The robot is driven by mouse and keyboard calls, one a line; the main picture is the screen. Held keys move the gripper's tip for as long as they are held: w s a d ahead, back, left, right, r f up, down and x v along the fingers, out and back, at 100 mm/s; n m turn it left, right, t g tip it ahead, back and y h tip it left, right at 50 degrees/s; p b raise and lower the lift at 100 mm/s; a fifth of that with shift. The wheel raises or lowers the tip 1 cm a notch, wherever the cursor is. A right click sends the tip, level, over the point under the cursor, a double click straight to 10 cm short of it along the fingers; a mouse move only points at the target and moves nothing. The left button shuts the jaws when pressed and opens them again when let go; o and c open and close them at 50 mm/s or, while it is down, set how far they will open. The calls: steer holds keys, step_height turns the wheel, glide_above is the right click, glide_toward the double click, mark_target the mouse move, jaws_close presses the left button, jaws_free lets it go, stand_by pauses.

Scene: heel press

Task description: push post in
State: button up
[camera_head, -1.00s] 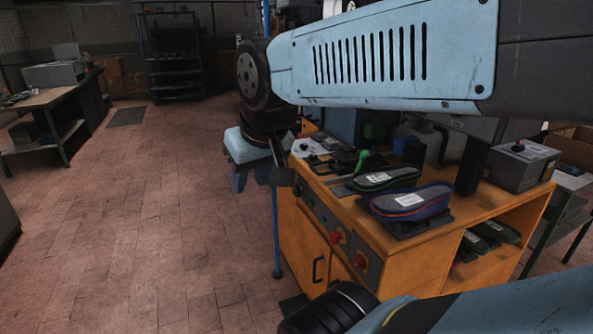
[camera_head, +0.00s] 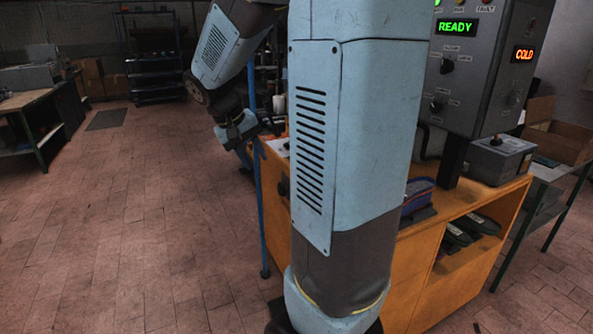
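A thin blue upright post (camera_head: 261,215) stands on the floor at the left front of the orange press bench (camera_head: 425,262). I cannot tell whether this is the post of the task. My gripper's end of the arm (camera_head: 240,130) hangs at the upper middle, close to the post in the picture. Its fingers are too dark and small to read, and I see nothing clearly held. My upright arm link hides most of the bench top and its front. A blue-rimmed shoe piece (camera_head: 419,190) shows on the bench, right of my arm.
A grey control box (camera_head: 463,95) reads READY in green and COLD in orange. Dark shoe pieces (camera_head: 470,232) lie on the bench's shelf. A smaller grey box (camera_head: 497,160) stands on the bench's right. A workbench (camera_head: 40,100) stands far left.

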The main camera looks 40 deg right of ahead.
steer(key=w+d+f+g+h, duration=0.2)
steer(key=w+d+f+h, duration=0.5)
steer(key=w+d+f, duration=0.45)
steer(key=w+d+f+g+h, duration=0.2)
steer(key=w+d+f+h, duration=0.6)
steer(key=w+f, duration=0.5)
steer(key=x, duration=0.9)
steer(key=f+x, duration=0.1)
steer(key=x, duration=0.3)
steer(key=shift+s+d, duration=0.2)
steer(key=shift+s, duration=0.25)
steer(key=shift+r, duration=0.1)
steer(key=shift+c, duration=0.4)
jaws_close()
